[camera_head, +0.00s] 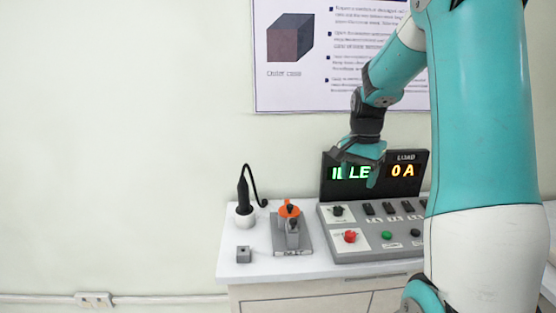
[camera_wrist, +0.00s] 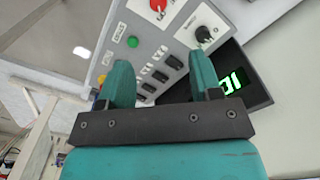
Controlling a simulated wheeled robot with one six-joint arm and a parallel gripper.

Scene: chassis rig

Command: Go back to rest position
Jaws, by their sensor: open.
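My gripper (camera_head: 362,162) hangs from my teal arm in front of the display of the control panel (camera_head: 375,243) in the head view. In the wrist view its two teal fingers (camera_wrist: 162,82) are spread apart with nothing between them, and the panel's switches and knob show beyond them. The display (camera_head: 405,171) reads "0 A" in orange on the right. Green letters on its left are partly covered by my gripper. A red button (camera_head: 350,236) and a green button (camera_head: 387,235) sit on the panel's front.
On the white table (camera_head: 250,273), left of the panel, stand a black-handled tool in a round holder (camera_head: 244,217), a grey fixture with an orange part (camera_head: 290,213) and a small grey block (camera_head: 243,254). A poster (camera_head: 340,55) hangs on the wall behind. The left side is open.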

